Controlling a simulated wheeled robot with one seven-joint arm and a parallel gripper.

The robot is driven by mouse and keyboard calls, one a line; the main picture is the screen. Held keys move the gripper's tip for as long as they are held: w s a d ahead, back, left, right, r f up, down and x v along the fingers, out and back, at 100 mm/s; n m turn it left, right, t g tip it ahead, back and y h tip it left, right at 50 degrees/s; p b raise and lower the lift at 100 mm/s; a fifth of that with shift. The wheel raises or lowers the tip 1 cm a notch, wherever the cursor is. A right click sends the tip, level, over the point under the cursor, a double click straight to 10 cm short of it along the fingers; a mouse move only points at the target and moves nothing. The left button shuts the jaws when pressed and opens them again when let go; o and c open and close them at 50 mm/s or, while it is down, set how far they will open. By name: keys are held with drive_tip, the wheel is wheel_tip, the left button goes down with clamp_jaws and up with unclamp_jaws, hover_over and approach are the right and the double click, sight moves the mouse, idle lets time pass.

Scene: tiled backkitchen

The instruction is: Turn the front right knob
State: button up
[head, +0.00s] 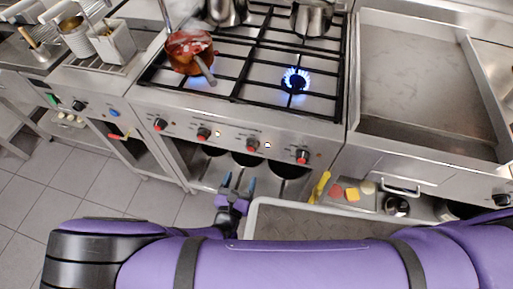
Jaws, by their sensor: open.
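The stove front panel carries a row of several red-and-black knobs. The rightmost knob (302,156) sits at the right end of the row, and another knob (253,144) is just left of it. A knob (203,133) and the leftmost knob (159,124) lie further left. I cannot tell from the picture which burner each knob serves. My gripper (238,182) is open and empty, its fingers pointing up the picture toward the panel. It appears below the second knob from the right and left of the rightmost one, apart from both.
The front right burner (296,80) has a blue flame. A reddish-brown pot (189,52) and metal pots (313,17) stand on the grates. A grey tray (330,222) lies below the panel, beside a yellow-handled item (319,187).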

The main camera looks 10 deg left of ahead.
sight(250, 151)
drive_tip(key=w, duration=0.7)
drive_tip(key=w+d, duration=0.1)
drive_tip(key=w, duration=0.2)
drive_tip(key=shift+w+f, duration=0.1)
drive_tip(key=shift+w, duration=0.3)
drive_tip(key=c, duration=0.9)
